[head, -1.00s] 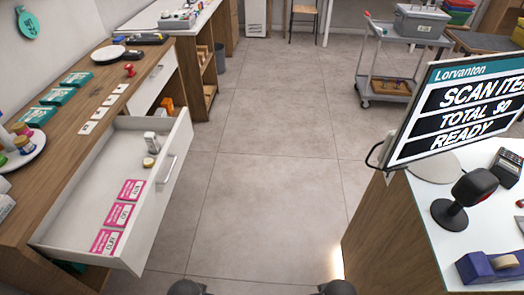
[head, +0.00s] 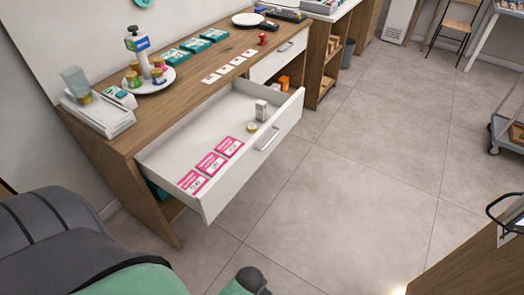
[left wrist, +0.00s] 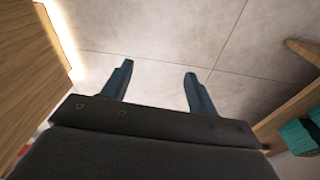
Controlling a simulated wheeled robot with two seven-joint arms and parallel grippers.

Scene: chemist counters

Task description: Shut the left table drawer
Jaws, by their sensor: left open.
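The left table drawer (head: 232,183) is white with a metal handle (head: 267,138) and stands pulled out from the wooden counter in the head view. Inside lie pink-and-white packets (head: 211,164), a small white-grey box (head: 261,110) and a small yellow-lidded jar (head: 252,127). My left arm fills the bottom left of the head view, but its gripper does not show there. In the left wrist view my left gripper (left wrist: 158,69) is open and empty above bare floor, apart from the drawer. My right gripper is not in view.
The wooden counter (head: 133,144) carries a scale (head: 100,115), a round plate of bottles and teal boxes (head: 195,46). A second drawer (head: 278,57) is shut. Floor (head: 350,190) in front is clear. Another counter (head: 470,262) stands at the bottom right.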

